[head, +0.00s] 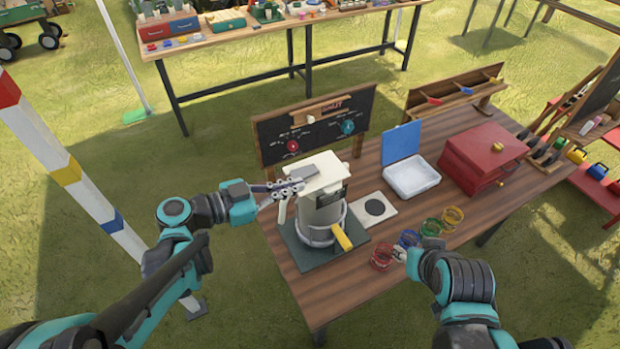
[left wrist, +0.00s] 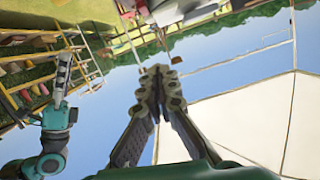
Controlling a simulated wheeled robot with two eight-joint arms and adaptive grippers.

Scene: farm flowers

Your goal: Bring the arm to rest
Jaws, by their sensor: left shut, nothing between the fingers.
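My left gripper (head: 290,188) is shut and empty. In the head view it is beside the upper part of a cream-coloured machine (head: 318,178), overlapping it in the picture; I cannot tell if they touch. In the left wrist view the fingers of the left gripper (left wrist: 160,75) come together at their tips with nothing between them. My right gripper (head: 399,254) is low over the table's front side, close to a red wire ring (head: 383,257). Its fingers are too small to tell open or shut.
The wooden table (head: 335,283) also carries a chalkboard (head: 267,147), a white tray with blue lid (head: 411,180), a red box (head: 483,155), and blue, green (head: 431,228) and yellow rings. A yellow handle (head: 342,236) sticks out from the machine. Grass left of the table is open, beside a striped post (head: 65,170).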

